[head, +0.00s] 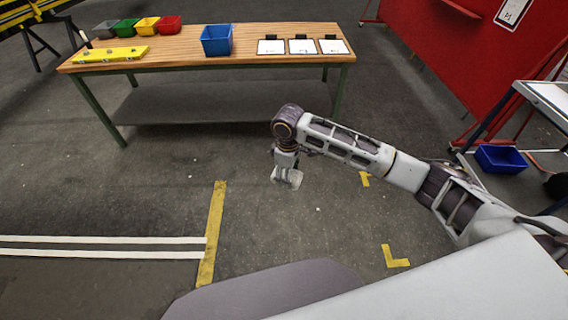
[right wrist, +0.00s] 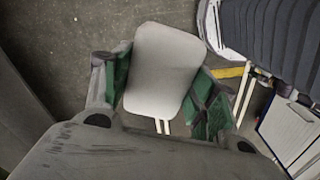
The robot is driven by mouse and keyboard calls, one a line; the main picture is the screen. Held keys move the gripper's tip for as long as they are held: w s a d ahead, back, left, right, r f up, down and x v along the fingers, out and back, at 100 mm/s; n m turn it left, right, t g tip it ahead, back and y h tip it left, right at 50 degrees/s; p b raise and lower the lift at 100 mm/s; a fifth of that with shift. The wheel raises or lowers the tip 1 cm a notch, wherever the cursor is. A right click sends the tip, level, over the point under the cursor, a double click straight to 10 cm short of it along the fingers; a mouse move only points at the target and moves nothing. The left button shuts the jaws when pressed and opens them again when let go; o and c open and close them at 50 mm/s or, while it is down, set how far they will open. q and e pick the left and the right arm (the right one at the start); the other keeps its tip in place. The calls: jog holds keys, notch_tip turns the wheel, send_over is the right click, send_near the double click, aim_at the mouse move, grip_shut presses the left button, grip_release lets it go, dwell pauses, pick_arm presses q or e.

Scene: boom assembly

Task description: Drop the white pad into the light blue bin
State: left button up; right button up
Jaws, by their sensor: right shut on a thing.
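A white pad (head: 290,179) with rounded corners hangs from my right gripper (head: 286,168) over the floor, in front of the wooden table. In the right wrist view the white pad (right wrist: 164,68) sits between the green fingertips of my right gripper (right wrist: 162,92), which is shut on it. A blue bin (head: 216,41) stands on the table, beyond the gripper and to its left. A second, darker blue bin (head: 501,158) is at the right side, low down beside a cart. My left gripper is not in view.
A red panel (head: 470,50) stands at the right. The floor before the table is clear.

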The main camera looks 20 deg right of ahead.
pick_arm(q)
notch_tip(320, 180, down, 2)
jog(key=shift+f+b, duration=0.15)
jog(key=shift+b, duration=0.9)
pick_arm(e)
jog(key=s+d+f+m, duration=0.3)
jog(key=f+m, duration=0.2)
jog(key=f, duration=0.3)
jog(key=s+d+f+m, duration=0.3)
jog(key=s+f+m, duration=0.1)
jog(key=f, duration=0.5)
jog(key=shift+d+f+m, duration=0.15)
jog(key=shift+d+m, duration=0.2)
jog(key=shift+m, duration=0.45)
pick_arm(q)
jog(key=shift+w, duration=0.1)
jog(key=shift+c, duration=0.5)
